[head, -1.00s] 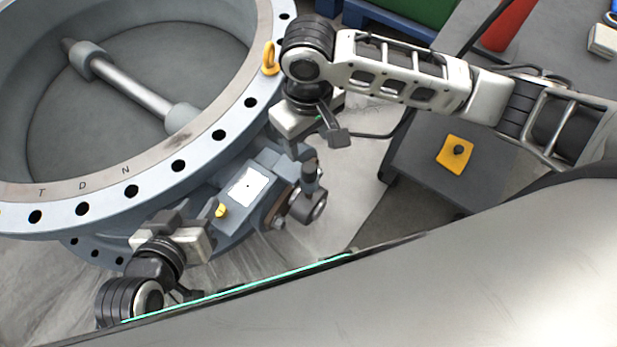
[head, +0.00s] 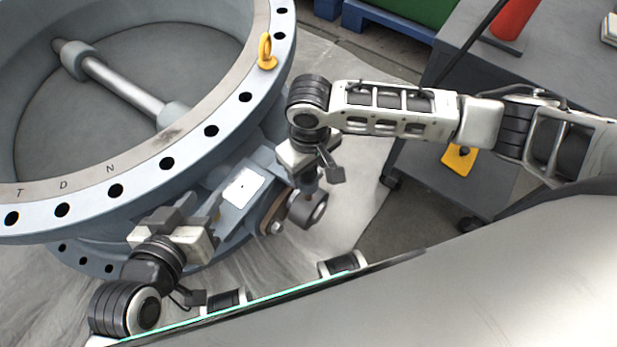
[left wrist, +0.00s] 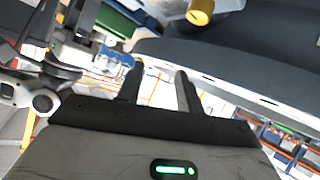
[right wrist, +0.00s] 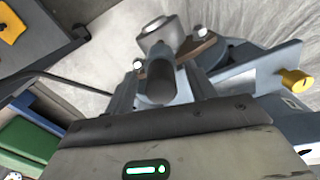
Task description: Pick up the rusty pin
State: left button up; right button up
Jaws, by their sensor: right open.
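A dark grey round pin (right wrist: 160,82) shows end-on in the right wrist view, beside a brown, rusty-looking plate (right wrist: 196,46). Its own rust is hard to make out. My right gripper (right wrist: 163,70) is open, with one finger on each side of the pin; I cannot tell whether they touch it. In the head view my right gripper (head: 309,175) points down above the valve's actuator and mostly hides the pin. My left gripper (head: 170,218) is over the blue actuator body, left of the labelled housing. In the left wrist view its fingers (left wrist: 160,78) are apart and empty.
The large blue-grey valve ring (head: 115,190) fills the left, with a yellow lifting eye (head: 266,52) on its rim. A yellow knob (right wrist: 294,80) is on the actuator. A grey cart (head: 425,170) stands right. A red cone (head: 512,18) is at the back.

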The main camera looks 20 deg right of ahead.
jog(key=shift+r, duration=0.1)
jog(key=c, duration=1)
jog(key=shift+c, duration=0.2)
